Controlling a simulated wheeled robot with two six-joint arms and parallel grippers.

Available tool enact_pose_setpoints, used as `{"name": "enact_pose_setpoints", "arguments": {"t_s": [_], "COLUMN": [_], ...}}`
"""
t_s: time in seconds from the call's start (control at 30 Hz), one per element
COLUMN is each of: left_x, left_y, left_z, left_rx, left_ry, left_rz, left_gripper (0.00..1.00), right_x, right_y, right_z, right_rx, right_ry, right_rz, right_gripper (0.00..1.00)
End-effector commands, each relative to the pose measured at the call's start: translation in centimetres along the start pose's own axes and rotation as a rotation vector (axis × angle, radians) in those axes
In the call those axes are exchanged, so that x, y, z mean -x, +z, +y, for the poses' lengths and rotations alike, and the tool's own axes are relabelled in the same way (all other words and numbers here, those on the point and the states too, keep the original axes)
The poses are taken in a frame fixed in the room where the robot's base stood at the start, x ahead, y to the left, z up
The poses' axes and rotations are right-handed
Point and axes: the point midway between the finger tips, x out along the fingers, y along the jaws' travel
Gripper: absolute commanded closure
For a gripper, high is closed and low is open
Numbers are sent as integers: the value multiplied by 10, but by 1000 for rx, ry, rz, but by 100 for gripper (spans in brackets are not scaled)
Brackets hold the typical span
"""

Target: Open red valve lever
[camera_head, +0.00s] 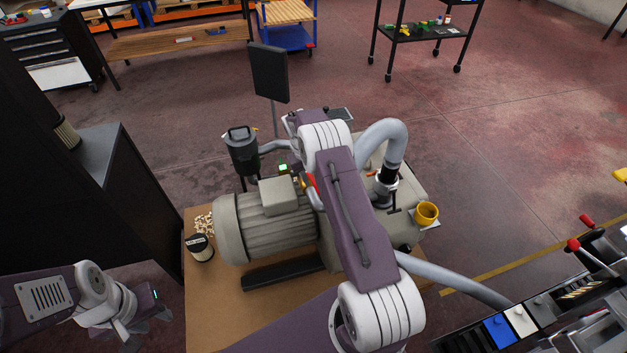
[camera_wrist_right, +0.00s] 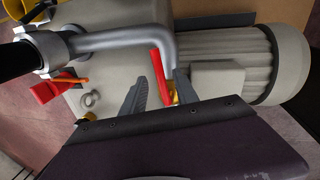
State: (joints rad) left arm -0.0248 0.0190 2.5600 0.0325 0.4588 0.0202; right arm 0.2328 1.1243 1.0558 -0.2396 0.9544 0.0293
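The red valve lever (camera_wrist_right: 161,74) sits on a small brass-coloured valve below the grey bent pipe in the right wrist view. It also shows in the head view (camera_head: 311,180), just left of my right arm. My right gripper (camera_wrist_right: 162,84) is open, with its two dark fingers on either side of the lever. Gaps seem to remain between fingers and lever; firm contact cannot be seen. In the head view my right arm hides this gripper. My left gripper (camera_head: 148,326) hangs at the lower left, away from the pump, its fingers apparently spread and empty.
The pump with its ribbed grey motor (camera_head: 265,228) stands on a brown board (camera_head: 215,300). A second red handle (camera_wrist_right: 45,91) lies left of the fingers. A yellow cup (camera_head: 427,213), a thick grey hose (camera_head: 455,277) and a dark canister (camera_head: 241,150) surround the pump.

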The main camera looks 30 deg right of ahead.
Motion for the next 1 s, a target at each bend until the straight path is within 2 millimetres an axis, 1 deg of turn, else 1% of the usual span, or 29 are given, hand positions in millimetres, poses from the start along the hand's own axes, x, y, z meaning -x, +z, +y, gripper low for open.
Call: {"name": "enact_pose_setpoints", "arguments": {"t_s": [0.03,0.1,0.2,0.3,0.43,0.87,0.93,0.97,1.0], "left_x": [1,2,3,4,4,4,8,9,11], "left_y": [0,0,0,0,0,0,-1,-1,-1], "left_z": [0,0,0,0,0,0,0,0,0], "left_rx": [0,0,0,0,0,0,0,0,0], "left_ry": [0,0,0,0,0,0,0,0,0], "left_rz": [0,0,0,0,0,0,0,0,0], "left_gripper": [64,64,64,64,64,64,64,64,64], "right_x": [14,30,50,64,72,72,78,85,97], "right_y": [-1,-1,-1,-1,0,0,-2,-4,-8], "right_z": [0,0,0,0,0,0,-3,-4,-5], "right_rx": [0,0,1,2,1,1,8,10,13], "right_ry": [0,0,0,0,0,0,0,1,2], "right_rz": [5,5,4,2,0,0,6,17,37], "right_gripper": [64,64,64,64,64,64,64,64,64]}}
